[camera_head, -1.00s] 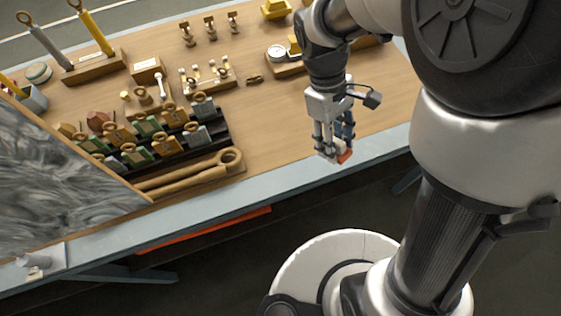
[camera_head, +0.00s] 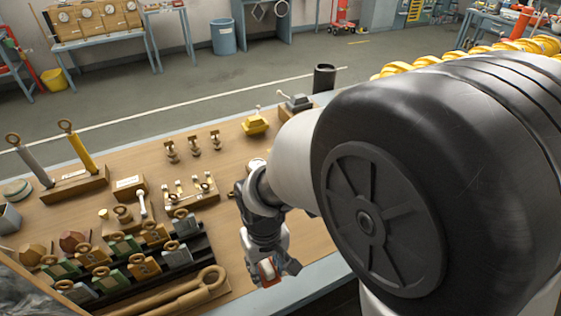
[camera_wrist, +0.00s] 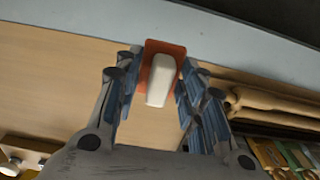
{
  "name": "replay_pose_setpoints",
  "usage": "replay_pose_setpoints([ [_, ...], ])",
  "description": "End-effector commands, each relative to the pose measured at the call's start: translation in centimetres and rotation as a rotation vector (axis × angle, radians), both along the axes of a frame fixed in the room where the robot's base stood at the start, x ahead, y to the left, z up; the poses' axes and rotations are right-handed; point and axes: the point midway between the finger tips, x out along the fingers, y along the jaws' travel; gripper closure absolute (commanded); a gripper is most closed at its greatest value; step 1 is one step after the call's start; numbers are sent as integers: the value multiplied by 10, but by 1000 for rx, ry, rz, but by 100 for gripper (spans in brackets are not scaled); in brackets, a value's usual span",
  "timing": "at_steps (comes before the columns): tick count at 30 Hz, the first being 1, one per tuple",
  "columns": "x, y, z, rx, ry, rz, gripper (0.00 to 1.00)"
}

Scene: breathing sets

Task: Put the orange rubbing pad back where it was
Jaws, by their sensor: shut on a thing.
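The orange pad (camera_wrist: 163,46) is a flat orange-red plate with a pale, rounded block on it. My gripper (camera_wrist: 160,78) is shut on it, with the fingers on both sides of the pale block. In the head view, my gripper (camera_head: 268,272) hangs over the table's front strip, right of a large ring-ended wooden tool (camera_head: 190,297). The pad (camera_head: 266,269) shows there as a small red and white patch between the fingers. Whether it touches the table is unclear.
A dark stepped rack (camera_head: 206,258) of several ringed blocks stands left of my gripper. Small brass pieces on a wooden stand (camera_head: 190,193) and a yellow item (camera_head: 255,124) lie farther back. Bare wood (camera_head: 228,165) lies between them. My arm hides the table's right side.

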Motion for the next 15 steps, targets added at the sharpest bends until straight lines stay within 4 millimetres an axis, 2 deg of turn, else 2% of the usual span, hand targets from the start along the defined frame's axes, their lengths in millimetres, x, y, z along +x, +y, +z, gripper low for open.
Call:
replay_pose_setpoints([
  [1, -1, -1, -10, -2, 3, 0, 82],
  [8, 0, 0, -26, -1, 2, 1, 82],
  [15, 0, 0, -61, -2, 3, 1, 82],
])
